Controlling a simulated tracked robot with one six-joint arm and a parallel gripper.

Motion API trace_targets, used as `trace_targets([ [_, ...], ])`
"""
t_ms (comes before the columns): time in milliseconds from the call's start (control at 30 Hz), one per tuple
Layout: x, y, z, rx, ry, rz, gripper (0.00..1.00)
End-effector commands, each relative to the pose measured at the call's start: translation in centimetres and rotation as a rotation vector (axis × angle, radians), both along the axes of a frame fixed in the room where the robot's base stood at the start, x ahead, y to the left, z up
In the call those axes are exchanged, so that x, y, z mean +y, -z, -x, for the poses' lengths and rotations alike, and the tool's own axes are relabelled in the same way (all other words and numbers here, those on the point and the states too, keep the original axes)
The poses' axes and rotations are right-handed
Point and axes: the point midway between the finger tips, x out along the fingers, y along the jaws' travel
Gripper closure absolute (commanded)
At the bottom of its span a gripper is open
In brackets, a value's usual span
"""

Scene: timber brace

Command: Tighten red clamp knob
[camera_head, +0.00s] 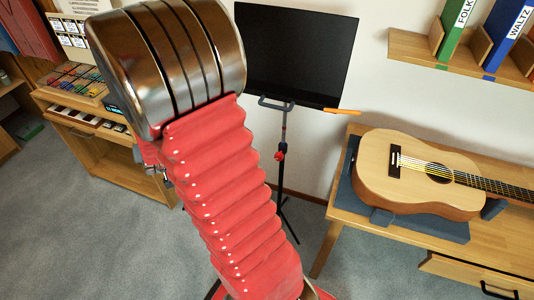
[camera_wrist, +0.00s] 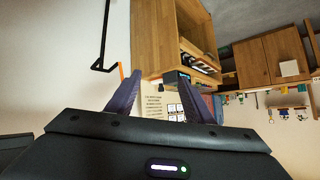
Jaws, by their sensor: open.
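The red clamp knob (camera_head: 280,155) sits on the upright pole of the black music stand (camera_head: 295,52). It shows small beside my red-sleeved arm in the head view. I cannot make it out in the wrist view. My gripper (camera_wrist: 163,93) shows in the wrist view with its two purple fingers spread apart and nothing between them. In the head view my gripper cannot be made out, and my arm fills the middle. Whether the fingers are near the knob cannot be told.
A guitar (camera_head: 420,172) lies on a wooden bench (camera_head: 480,245) right of the stand. An orange stick (camera_head: 342,111) juts from the stand's ledge. A wooden cabinet (camera_head: 120,165) stands left. A shelf with binders (camera_head: 450,60) hangs upper right. Grey carpet is clear at lower left.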

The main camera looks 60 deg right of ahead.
Motion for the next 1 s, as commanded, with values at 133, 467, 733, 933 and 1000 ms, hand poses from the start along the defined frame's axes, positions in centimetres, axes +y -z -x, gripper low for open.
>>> trace_targets([
  [133,-3.9,3.2,0.4,-0.021,0.097,0.037,0.53],
  [467,-11.6,9.6,3.7,-0.056,0.297,0.159,0.53],
  [733,-16.6,14.6,8.7,-0.061,0.444,0.290,0.53],
  [933,-19.2,17.8,13.3,-0.050,0.536,0.403,0.53],
  [1000,-19.8,18.8,15.1,-0.043,0.566,0.446,0.53],
])
